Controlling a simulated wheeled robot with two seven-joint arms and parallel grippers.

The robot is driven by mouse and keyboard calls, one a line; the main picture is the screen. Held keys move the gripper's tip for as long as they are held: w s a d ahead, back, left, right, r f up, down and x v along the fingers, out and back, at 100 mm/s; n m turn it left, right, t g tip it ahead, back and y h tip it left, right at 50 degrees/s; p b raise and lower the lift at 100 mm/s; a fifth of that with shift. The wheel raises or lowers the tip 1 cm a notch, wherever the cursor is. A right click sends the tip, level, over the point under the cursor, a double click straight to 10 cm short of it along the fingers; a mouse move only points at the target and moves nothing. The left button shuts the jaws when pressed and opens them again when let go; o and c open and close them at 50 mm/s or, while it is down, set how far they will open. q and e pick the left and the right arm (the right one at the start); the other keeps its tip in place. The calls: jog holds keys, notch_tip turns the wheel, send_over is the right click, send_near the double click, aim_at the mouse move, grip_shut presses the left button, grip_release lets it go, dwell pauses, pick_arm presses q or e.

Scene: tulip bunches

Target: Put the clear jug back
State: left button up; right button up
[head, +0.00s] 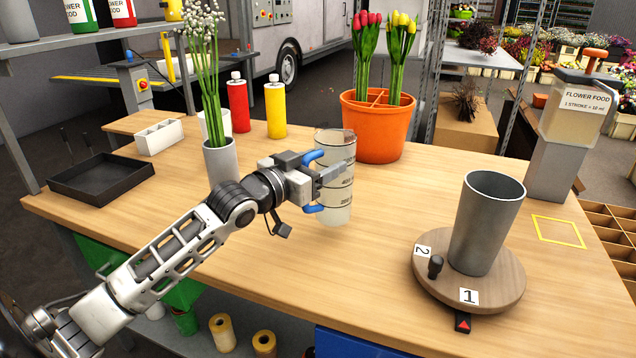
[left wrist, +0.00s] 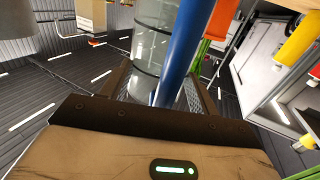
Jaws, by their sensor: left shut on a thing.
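The clear jug (head: 337,195) with dark measuring marks and a blue handle (head: 313,157) is near the middle of the workbench in the head view. It is roughly upright, and I cannot tell whether its base touches the bench. My left gripper (head: 322,182) is shut on its handle from the left. In the left wrist view the jug (left wrist: 150,50) and its blue handle (left wrist: 183,50) stand between the fingers. My right gripper is not in view.
An orange divided pot (head: 378,140) with red and yellow tulips stands behind the jug. A grey vase (head: 485,225) stands on a numbered turntable (head: 435,285) at right. A yellow outline (head: 558,232) lies by the flower-food dispenser (head: 560,150). A dark tray (head: 100,180) is at left.

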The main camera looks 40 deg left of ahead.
pick_arm(q)
jog(key=shift+w+a+f, duration=0.15)
jog(key=shift+a+f, duration=0.05)
jog(key=shift+f, duration=0.05)
jog(key=shift+w+a+f, duration=0.1)
jog(key=shift+f, duration=1.6)
jog(key=shift+f, duration=0.2)
jog(key=o, duration=1.8)
jog(key=shift+c, duration=0.2)
jog(key=shift+r, duration=0.15)
jog(key=s+a, duration=0.1)
jog(key=s, duration=1.1)
jog(key=shift+a, duration=0.4)
